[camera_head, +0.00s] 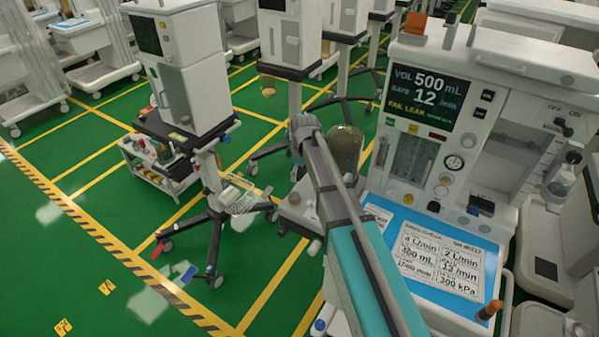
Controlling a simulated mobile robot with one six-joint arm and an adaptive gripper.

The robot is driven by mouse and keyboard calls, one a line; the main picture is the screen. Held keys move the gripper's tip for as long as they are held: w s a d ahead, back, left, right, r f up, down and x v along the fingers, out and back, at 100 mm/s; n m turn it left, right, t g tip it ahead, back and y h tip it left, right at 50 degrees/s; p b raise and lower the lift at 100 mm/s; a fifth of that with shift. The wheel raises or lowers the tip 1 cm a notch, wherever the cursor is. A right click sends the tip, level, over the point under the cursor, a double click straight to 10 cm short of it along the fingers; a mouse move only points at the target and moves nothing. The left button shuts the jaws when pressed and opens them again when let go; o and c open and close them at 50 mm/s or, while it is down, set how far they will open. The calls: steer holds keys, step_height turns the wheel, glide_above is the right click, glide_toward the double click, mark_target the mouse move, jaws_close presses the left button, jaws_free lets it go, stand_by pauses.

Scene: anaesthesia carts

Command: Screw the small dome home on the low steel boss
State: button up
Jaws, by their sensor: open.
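A translucent olive-brown dome (346,150) stands just right of my arm, beside the large anaesthesia machine; my arm covers its left edge. I cannot tell whether it is the small dome or what it sits on. Below it, left of my arm, a pale grey housing (297,212) carries a small rounded grey part (294,198). I cannot make out the low steel boss for certain. My arm runs from the bottom edge up to a grey joint near the picture's middle. My gripper does not show, so what it holds is hidden.
The anaesthesia machine (415,150) at right has a lit screen reading FAIL LEAK and a blue worktop (375,209) with printed cards. A wheeled cart (190,80) stands left, with a low trolley (150,168) behind. Green floor (60,240) is mostly clear at lower left.

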mark_target(294, 193)
steer(key=shift+w+a+f+b, duration=0.1)
steer(key=shift+a+f+b, duration=0.1)
steer(key=shift+f+b, duration=1.6)
steer(key=shift+w+a+f+b, duration=0.1)
steer(key=shift+a+f+b, duration=0.15)
steer(key=shift+f+b, duration=1.6)
steer(key=shift+w+a+f+b, duration=0.1)
steer(key=shift+a+f+b, duration=0.1)
steer(key=shift+f+b, duration=1.6)
steer(key=shift+f, duration=0.15)
